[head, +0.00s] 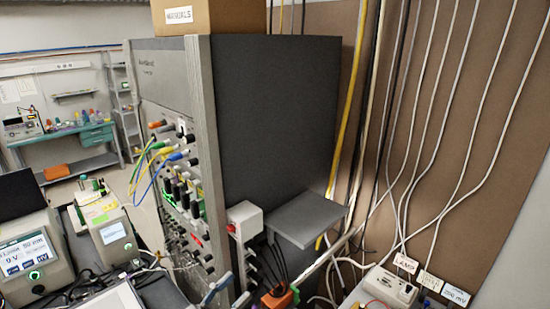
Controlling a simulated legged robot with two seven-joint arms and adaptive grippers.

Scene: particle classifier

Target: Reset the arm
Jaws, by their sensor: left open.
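My left gripper (229,292) is at the bottom edge of the head view, left of centre. Its two pale blue-grey fingers stand apart, with nothing seen between them. It is in front of the lower part of a tall dark instrument rack (285,125). Most of the arm behind it is cut off or hard to make out. My right gripper is not in view.
The rack front holds plugged cables (170,165) and knobs. A grey shelf (308,218) juts from its side, near a white box with a red button (244,220). An orange connector (278,298) is right of the gripper. Meters (32,258) stand left. Cables (440,130) line the wall.

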